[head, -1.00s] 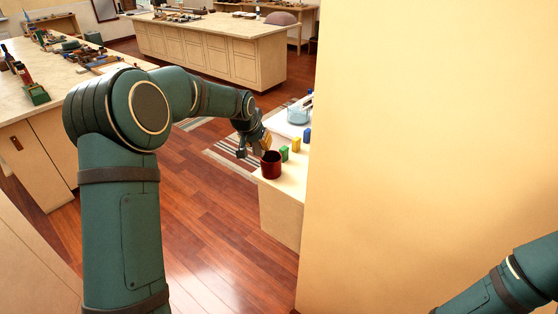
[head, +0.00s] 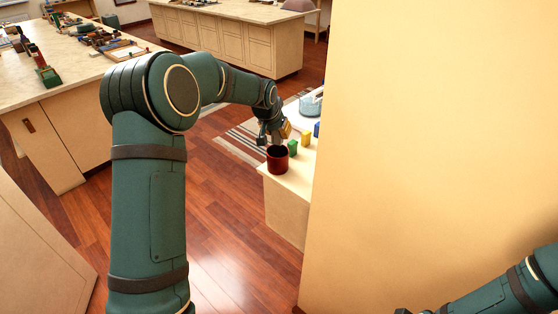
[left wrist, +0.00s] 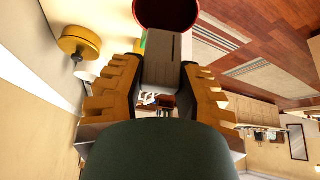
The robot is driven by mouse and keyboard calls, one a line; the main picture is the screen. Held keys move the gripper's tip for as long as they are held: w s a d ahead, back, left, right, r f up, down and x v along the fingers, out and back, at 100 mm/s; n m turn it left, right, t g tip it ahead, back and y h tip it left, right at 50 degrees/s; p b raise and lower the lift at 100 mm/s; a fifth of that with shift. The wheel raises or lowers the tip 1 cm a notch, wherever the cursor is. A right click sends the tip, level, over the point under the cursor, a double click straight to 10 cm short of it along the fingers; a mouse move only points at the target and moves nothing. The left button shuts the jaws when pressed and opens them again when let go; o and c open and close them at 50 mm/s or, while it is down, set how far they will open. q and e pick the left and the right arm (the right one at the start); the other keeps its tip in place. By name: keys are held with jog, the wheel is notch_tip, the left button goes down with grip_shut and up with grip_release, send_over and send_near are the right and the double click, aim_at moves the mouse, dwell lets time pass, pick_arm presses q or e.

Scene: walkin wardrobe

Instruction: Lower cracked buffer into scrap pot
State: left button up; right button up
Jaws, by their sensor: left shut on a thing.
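The scrap pot, a dark red open cup (head: 277,160), stands upright near the counter's front corner; its rim also shows at the top of the left wrist view (left wrist: 166,12). My left gripper (head: 274,130) is just above and behind the pot in the head view. In the left wrist view its yellow ridged fingers (left wrist: 160,82) are shut on a grey block, which I take as the cracked buffer (left wrist: 161,58). The block's far end points toward the pot and lies close to its rim. Only part of my right arm shows, at the lower right.
On the light counter (head: 285,180), a green block (head: 293,148), a yellow block (head: 306,138) and a blue block (head: 317,129) stand behind the pot. A tall plain wall panel (head: 430,140) closes off the right. Open wooden floor lies to the left.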

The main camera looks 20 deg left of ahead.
aim_at(276, 142)
pick_arm(q)
jog(key=shift+f, duration=0.1)
dwell(0.3)
jog(key=shift+f+b, duration=0.95)
jog(key=shift+f, duration=1.7)
jog(key=shift+f, duration=0.6)
jog(key=o, duration=1)
